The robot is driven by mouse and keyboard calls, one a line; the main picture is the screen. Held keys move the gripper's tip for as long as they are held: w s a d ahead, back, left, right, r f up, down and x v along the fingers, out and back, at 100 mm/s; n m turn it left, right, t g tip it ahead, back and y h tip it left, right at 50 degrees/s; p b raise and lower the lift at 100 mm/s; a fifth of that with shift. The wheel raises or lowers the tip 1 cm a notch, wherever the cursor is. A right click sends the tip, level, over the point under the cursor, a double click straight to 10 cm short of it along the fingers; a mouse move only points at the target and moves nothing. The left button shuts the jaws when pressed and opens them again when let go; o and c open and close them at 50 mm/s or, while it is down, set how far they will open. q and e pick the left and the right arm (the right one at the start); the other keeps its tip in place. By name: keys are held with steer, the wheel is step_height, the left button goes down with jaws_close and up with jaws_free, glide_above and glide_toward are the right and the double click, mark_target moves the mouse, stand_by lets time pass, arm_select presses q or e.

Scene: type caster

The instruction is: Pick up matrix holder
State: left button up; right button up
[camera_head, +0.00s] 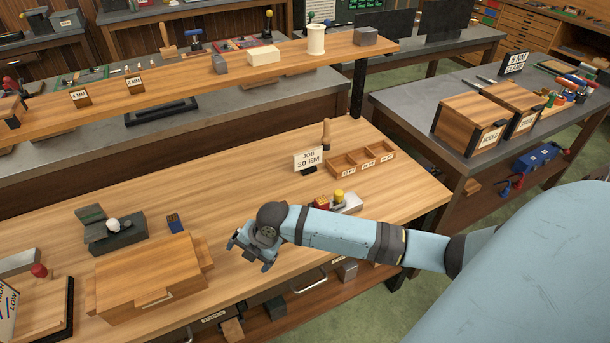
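No object in view is labelled as the matrix holder, and I cannot tell which one it is. Candidates on the wooden workbench (235,205) are a wooden tray with labelled compartments (361,158), a small grey block with red and yellow parts (345,201) partly behind my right arm, and a small dark blue block with upright pieces (174,222). My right gripper (250,255) hangs over the front part of the bench, right of a wooden box. Its two blue fingers are spread with nothing seen between them. My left gripper is out of view.
The wooden box with a handle (148,277) and a grey metal mould-like device (114,233) stand at left. A "JOB 30 EM" sign (308,160) stands near the compartment tray. A raised shelf (190,81) runs behind. The bench middle is clear.

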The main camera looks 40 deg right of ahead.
steer(key=w+d+r+n+g+h+b, duration=0.1)
steer(key=w+d+r+n+g+h, duration=0.1)
steer(key=w+d+r+n, duration=0.4)
steer(key=w+d+r+n+g+h+b, duration=0.15)
steer(key=d+r+n, duration=0.25)
steer(key=d, duration=0.4)
steer(key=f, duration=0.8)
steer(key=shift+s+f, duration=0.2)
steer(key=shift+s, duration=0.05)
steer(key=shift+s+d+f, duration=0.15)
steer(key=shift+f, duration=1.15)
steer(key=shift+s+d+f, duration=0.1)
steer(key=shift+s+f, duration=0.05)
steer(key=shift+f, duration=1.15)
steer(key=c, duration=1.4)
steer(key=shift+o, duration=0.2)
steer(key=shift+r, duration=0.1)
